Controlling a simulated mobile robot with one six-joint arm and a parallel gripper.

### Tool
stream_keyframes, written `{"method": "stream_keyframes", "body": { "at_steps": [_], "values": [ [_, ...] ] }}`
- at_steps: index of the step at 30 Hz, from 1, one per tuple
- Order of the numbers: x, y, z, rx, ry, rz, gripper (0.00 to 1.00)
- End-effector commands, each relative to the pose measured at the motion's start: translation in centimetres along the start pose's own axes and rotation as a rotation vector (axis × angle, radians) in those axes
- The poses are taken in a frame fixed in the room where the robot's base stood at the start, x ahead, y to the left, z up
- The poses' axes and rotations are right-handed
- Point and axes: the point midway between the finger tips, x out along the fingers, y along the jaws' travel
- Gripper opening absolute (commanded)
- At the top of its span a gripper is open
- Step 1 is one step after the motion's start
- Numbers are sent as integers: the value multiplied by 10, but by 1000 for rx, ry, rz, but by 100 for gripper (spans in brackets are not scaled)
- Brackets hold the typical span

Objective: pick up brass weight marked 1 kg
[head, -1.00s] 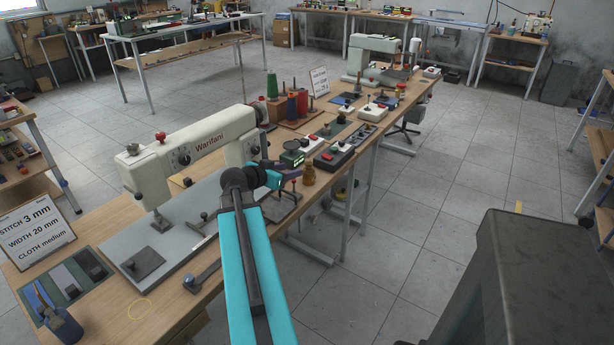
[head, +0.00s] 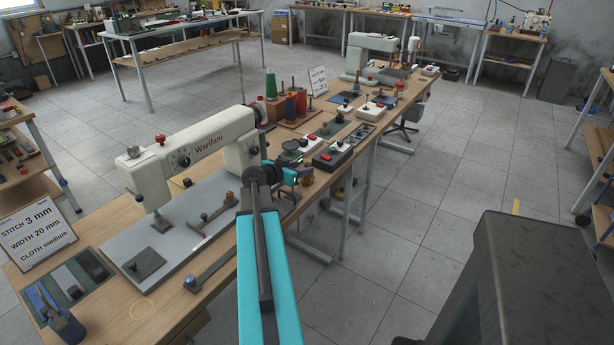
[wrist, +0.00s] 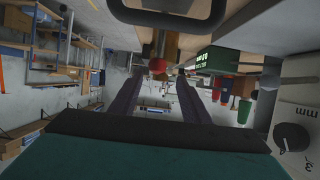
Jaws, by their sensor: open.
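A small brass-coloured weight (head: 308,178) stands at the right edge of the long bench in the head view, partly hidden by my gripper. A second small brass-coloured piece (head: 230,198) is on the grey bed of the near sewing machine. Both are too small for me to read a marking. My gripper (head: 301,172) is at the bench edge, close beside the first weight; I cannot tell whether they touch. In the wrist view, its two dark fingers (wrist: 157,95) are apart, with nothing visible held between them. I cannot clearly identify the weight in that view.
The cream sewing machine (head: 190,152) stands left of my arm. A control box with a red button (head: 333,156) and spools (head: 297,104) are beyond the gripper. Open floor (head: 440,210) lies right of the bench.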

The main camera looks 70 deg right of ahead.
Motion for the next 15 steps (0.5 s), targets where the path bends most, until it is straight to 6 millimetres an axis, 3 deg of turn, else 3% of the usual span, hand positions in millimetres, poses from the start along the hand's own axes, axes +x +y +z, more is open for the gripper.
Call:
{"method": "stream_keyframes", "body": {
  "at_steps": [8, 15],
  "values": [
    [2, -1, -1, -1, 0, 0, 43],
    [21, -2, -4, -2, -1, 1, 43]
  ]
}}
